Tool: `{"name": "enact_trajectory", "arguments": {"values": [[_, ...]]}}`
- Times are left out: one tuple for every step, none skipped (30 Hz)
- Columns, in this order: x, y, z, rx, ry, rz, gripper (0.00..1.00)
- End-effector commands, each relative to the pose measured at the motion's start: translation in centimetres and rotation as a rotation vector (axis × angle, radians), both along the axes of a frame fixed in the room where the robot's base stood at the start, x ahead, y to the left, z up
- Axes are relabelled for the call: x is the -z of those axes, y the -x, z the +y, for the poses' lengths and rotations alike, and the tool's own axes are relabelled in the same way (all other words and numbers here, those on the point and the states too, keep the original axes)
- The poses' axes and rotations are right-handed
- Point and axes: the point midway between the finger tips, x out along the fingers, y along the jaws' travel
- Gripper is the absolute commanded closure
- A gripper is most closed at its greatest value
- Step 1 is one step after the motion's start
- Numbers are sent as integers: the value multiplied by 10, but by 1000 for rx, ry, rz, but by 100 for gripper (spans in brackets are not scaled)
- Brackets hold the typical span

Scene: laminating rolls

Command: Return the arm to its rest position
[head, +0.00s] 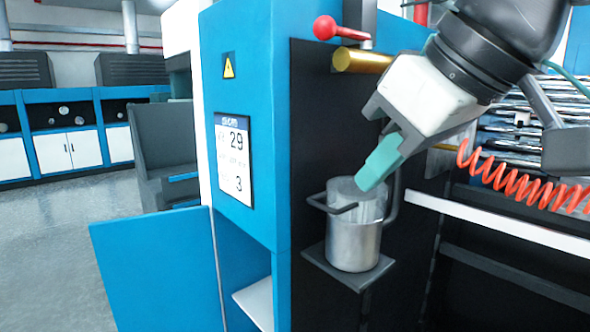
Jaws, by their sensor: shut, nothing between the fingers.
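My gripper (379,163) is in the right half of the head view, at the end of my arm, which reaches in from the upper right. Its teal fingertips point down and to the left and are together, with nothing between them. They are in front of and just over the rim of a metal cup (352,240). The cup stands upright on a small dark shelf (333,277) fixed to the machine's black side panel. I cannot tell whether the fingertips touch the cup.
A blue machine (236,75) fills the middle, with a red knob (325,27) and a brass cylinder (357,60) near my gripper. A blue door (155,270) stands open at left. An orange coiled hose (515,180) hangs at right above a white ledge (500,228). Open floor lies far left.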

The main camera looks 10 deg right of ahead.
Motion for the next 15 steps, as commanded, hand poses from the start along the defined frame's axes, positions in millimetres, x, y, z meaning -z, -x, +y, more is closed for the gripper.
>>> {"name": "enact_trajectory", "arguments": {"values": [[26,-1,-10,34,29,51,100],[42,-2,-16,56,46,82,100],[63,-2,-26,91,67,126,100],[79,-1,-34,119,81,160,100],[95,0,-43,150,95,197,100],[116,2,-56,193,109,244,100],[131,4,-65,227,119,278,100],[146,7,-74,262,128,314,100],[164,12,-87,308,135,361,100],[177,16,-96,344,138,393,100],[189,20,-104,378,139,424,100],[203,26,-114,422,139,461,100],[211,30,-121,453,137,485,100],[218,33,-127,482,134,504,100],[225,36,-133,516,130,523,100]]}}
